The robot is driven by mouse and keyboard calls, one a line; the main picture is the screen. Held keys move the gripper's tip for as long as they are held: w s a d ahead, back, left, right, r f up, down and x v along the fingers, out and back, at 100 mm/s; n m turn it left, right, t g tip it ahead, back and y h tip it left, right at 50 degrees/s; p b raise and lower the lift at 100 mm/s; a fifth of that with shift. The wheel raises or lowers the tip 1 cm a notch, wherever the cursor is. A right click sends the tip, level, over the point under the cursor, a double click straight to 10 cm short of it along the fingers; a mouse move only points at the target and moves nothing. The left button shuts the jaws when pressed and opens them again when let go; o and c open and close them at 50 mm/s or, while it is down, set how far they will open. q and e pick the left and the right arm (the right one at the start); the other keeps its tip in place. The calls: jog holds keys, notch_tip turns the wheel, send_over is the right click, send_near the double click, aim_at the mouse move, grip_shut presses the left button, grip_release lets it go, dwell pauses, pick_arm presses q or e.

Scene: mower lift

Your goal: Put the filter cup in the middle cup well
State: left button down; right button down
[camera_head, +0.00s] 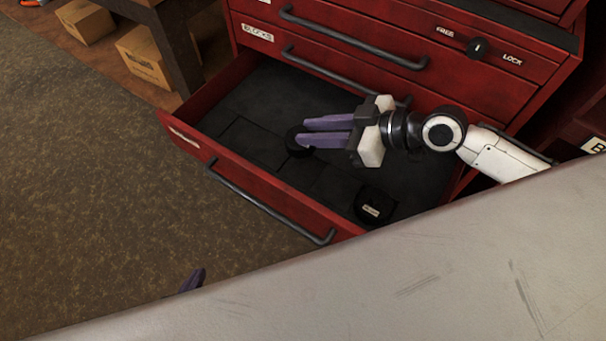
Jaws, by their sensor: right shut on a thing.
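My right gripper (300,132), with purple fingers, reaches from the right over the open red drawer (245,186). It is shut on a small black round thing (297,150), which looks like the filter cup. The fingers cover part of it, and whether it touches the drawer floor I cannot tell. A dark round shape with a small pale label (374,206) is in the drawer's near right part. The cup wells are hard to make out in the dark drawer. Of my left gripper (192,281) only a purple tip shows above the grey surface's edge, well away from the drawer.
A large grey worn surface (430,270) fills the lower right and hides the drawer's near right corner. Shut red drawers (400,50) with bar handles rise behind. Cardboard boxes (145,52) lie at the upper left. The brown floor (90,170) is clear.

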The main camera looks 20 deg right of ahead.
jog(key=shift+w+d+f, duration=0.1)
jog(key=shift+w+f, duration=0.05)
jog(key=shift+f, duration=0.35)
notch_tip(320, 180, down, 9)
jog(key=b, duration=0.3)
jog(key=c, duration=1.5)
grip_release()
jog(key=shift+v, duration=6.05)
jog(key=shift+f, duration=0.1)
